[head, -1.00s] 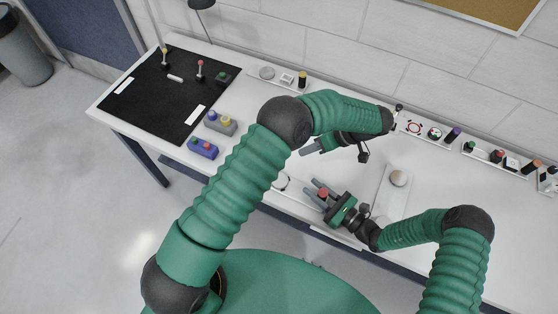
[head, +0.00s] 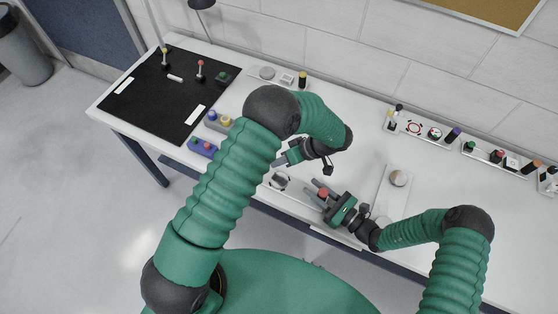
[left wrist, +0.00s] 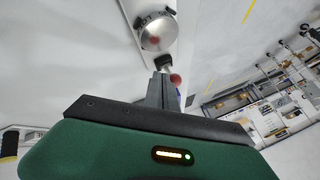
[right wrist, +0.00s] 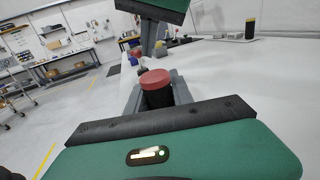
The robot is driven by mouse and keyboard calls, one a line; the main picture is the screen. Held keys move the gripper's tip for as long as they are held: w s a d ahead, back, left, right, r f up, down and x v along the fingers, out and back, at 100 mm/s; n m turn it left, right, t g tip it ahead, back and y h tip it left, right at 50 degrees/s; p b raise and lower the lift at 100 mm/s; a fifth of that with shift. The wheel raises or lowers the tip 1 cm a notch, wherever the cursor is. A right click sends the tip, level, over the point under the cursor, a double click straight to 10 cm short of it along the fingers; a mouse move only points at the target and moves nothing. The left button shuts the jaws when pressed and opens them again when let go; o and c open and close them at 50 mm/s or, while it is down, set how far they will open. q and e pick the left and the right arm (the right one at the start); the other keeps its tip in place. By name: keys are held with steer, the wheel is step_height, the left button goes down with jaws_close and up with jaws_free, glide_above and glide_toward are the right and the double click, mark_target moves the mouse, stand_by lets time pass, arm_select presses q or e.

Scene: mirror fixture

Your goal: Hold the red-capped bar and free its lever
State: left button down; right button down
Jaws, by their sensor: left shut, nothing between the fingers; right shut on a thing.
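The red-capped bar (right wrist: 158,97) has a dark body and stands between the fingers of my right gripper (right wrist: 158,92), which is shut on it. Its red cap (head: 323,191) also shows in the head view, where my right gripper (head: 319,193) points left near the table's front edge. My left gripper (head: 280,162) is shut and empty, up and left of the bar. In the left wrist view its fingertips (left wrist: 161,78) are close to a red ball (left wrist: 176,80), perhaps a lever knob, and a black block (left wrist: 162,62). Contact is unclear. A shiny round dome (left wrist: 157,33) lies beyond.
A white plate (head: 392,205) with a round knob (head: 398,178) lies right of my right gripper. Button boxes (head: 203,148) and a black mat (head: 165,95) are on the left. Small-parts trays (head: 425,132) line the back edge. Table right of the plate is clear.

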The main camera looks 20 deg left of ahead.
arm_select(q)
steer(key=shift+a+r+h, duration=0.15)
steer(key=shift+a+h, duration=0.1)
steer(key=shift+h, duration=0.15)
steer(key=shift+a+r+h, duration=0.25)
steer(key=shift+a+h, duration=0.05)
steer(key=shift+h, duration=0.1)
steer(key=shift+a+r+h, duration=0.2)
steer(key=shift+a+h, duration=0.1)
steer(key=shift+h, duration=0.2)
steer(key=shift+a+r+h, duration=0.2)
steer(key=shift+a+h, duration=0.25)
steer(key=shift+h, duration=0.1)
steer(key=shift+a+r+h, duration=0.15)
steer(key=shift+a+h, duration=0.3)
steer(key=shift+h, duration=0.1)
steer(key=a+h, duration=0.3)
steer(key=shift+w+a+r+m, duration=0.15)
steer(key=shift+w+a+m, duration=0.1)
steer(key=shift+m, duration=0.15)
steer(key=shift+r, duration=0.1)
